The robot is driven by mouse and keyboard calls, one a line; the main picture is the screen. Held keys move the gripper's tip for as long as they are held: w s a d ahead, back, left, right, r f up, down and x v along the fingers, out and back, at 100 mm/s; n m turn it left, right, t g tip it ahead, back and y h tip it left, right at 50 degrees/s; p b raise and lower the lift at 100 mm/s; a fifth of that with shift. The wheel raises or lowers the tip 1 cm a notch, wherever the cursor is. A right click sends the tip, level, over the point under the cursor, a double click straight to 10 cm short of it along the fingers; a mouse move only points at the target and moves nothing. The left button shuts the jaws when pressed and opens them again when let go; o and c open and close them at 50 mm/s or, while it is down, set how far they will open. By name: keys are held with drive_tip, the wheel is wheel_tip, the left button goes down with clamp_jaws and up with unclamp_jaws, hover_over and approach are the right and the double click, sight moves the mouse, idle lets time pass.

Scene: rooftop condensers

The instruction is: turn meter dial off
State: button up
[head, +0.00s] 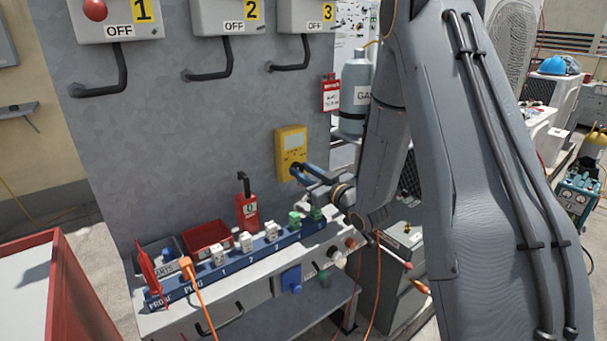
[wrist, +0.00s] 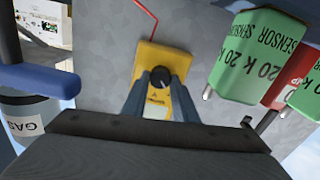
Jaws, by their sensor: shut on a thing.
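The yellow meter (head: 291,141) is mounted on the grey panel, with a pale display in its upper part. It also shows in the wrist view (wrist: 178,61), upside down. Its round black dial (wrist: 160,76) has a small white mark. My gripper (head: 299,171) reaches the lower part of the meter from the right. In the wrist view my gripper (wrist: 160,88) has its two blue-grey fingers on either side of the dial, shut on it. In the head view the dial is hidden behind the fingers.
Below the meter, a blue rack (head: 208,273) holds white and green plugs; large green sensor blocks (wrist: 258,58) hang close in the wrist view. A red lockout piece (head: 247,211) stands behind the rack. A grey gas bottle (head: 355,92) is to the right. Switch boxes with handles hang above.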

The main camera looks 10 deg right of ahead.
idle(0.4)
drive_tip(key=o, duration=1.1)
drive_tip(key=shift+c, duration=0.2)
drive_tip(key=b+v, duration=0.1)
drive_tip(key=v, duration=0.7)
